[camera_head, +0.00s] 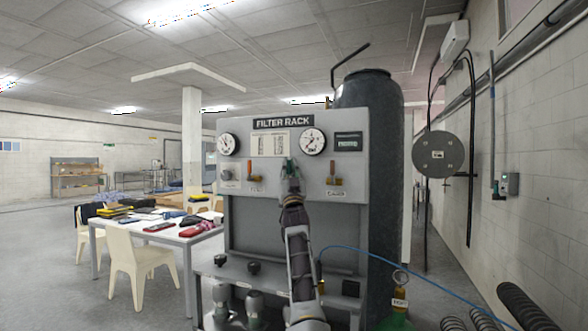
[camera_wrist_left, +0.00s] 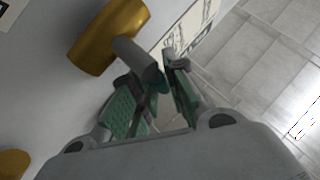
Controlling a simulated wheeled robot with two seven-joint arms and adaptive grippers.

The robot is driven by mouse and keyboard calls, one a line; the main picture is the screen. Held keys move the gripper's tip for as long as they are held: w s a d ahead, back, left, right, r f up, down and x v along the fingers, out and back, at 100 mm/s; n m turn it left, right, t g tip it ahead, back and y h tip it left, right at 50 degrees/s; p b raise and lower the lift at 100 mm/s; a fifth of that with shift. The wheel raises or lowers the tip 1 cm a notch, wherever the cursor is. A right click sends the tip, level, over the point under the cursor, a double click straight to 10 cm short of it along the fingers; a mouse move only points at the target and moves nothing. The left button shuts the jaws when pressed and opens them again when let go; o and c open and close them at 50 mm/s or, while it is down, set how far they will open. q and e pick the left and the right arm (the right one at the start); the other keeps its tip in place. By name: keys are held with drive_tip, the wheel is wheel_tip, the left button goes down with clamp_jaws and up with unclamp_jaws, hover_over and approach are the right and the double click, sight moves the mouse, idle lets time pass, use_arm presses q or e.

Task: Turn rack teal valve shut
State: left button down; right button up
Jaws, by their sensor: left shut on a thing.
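The filter rack (camera_head: 286,205) is a grey panel with two round gauges on top and a row of small valves below them. My left gripper (camera_head: 290,172) is at the middle of this row and hides most of the valve there. In the left wrist view, a brass valve body (camera_wrist_left: 108,36) sticks out of the panel. A dull grey-teal handle (camera_wrist_left: 139,62) runs from it in between the green-padded fingers of my left gripper (camera_wrist_left: 160,85), which is shut on it. How far the handle is turned is hard to tell. My right gripper is not in view.
An orange-handled valve (camera_head: 333,174) sits just right of my gripper, and another valve (camera_head: 256,170) sits to its left. A dark tank (camera_head: 380,170) stands behind the rack. A blue hose (camera_head: 400,275) crosses at lower right. A cluttered table (camera_head: 187,240) stands at left.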

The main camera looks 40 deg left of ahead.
use_arm(q)
drive_tip(key=shift+a+n+g+y, duration=0.15)
drive_tip(key=shift+n+g+y, duration=0.15)
drive_tip(key=shift+n+g, duration=0.4)
drive_tip(key=c, duration=1.4)
unclamp_jaws()
drive_tip(key=shift+s+f, duration=0.1)
drive_tip(key=shift+v, duration=5.9)
